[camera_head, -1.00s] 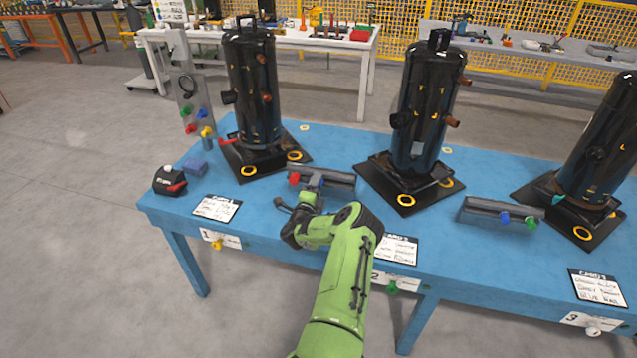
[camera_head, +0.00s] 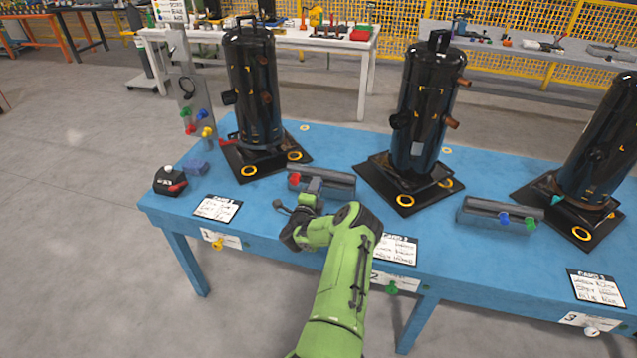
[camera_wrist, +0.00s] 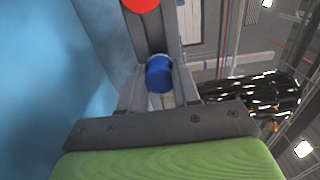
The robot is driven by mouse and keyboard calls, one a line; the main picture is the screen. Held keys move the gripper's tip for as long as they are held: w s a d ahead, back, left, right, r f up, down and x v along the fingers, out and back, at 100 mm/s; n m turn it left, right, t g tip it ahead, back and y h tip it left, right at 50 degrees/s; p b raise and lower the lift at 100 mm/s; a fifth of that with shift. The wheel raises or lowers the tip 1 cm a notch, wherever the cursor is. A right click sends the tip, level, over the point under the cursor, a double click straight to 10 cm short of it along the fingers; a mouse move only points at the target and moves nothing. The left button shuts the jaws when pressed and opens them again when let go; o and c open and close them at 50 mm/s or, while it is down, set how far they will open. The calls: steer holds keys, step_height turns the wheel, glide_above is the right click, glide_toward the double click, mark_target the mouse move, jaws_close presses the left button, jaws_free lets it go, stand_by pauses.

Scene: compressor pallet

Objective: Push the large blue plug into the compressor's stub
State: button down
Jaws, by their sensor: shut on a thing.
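The large blue plug (camera_wrist: 160,74) is between my gripper's fingers (camera_wrist: 158,92) in the wrist view. My gripper (camera_head: 312,190) is shut on it, close against the grey plug rack (camera_head: 338,181) at the front of the blue table. In the head view the blue plug is hidden by my gripper. Three black compressors stand on the table: the left one (camera_head: 252,90), the middle one (camera_head: 424,110) and the right one (camera_head: 605,145). Copper stubs show on the middle one. I cannot tell which stub matches the plug.
A red plug (camera_head: 294,179) sits in the rack, left of my gripper. Another rack (camera_head: 480,212) with blue and green plugs stands at the right. Cards lie along the front.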

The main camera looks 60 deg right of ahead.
steer(key=shift+s+a+p, duration=0.2)
steer(key=shift+a+p, duration=0.45)
steer(key=shift+a, duration=0.65)
steer(key=shift+s+a+p, duration=0.2)
steer(key=shift+a+p, duration=0.4)
steer(key=shift+a, duration=0.7)
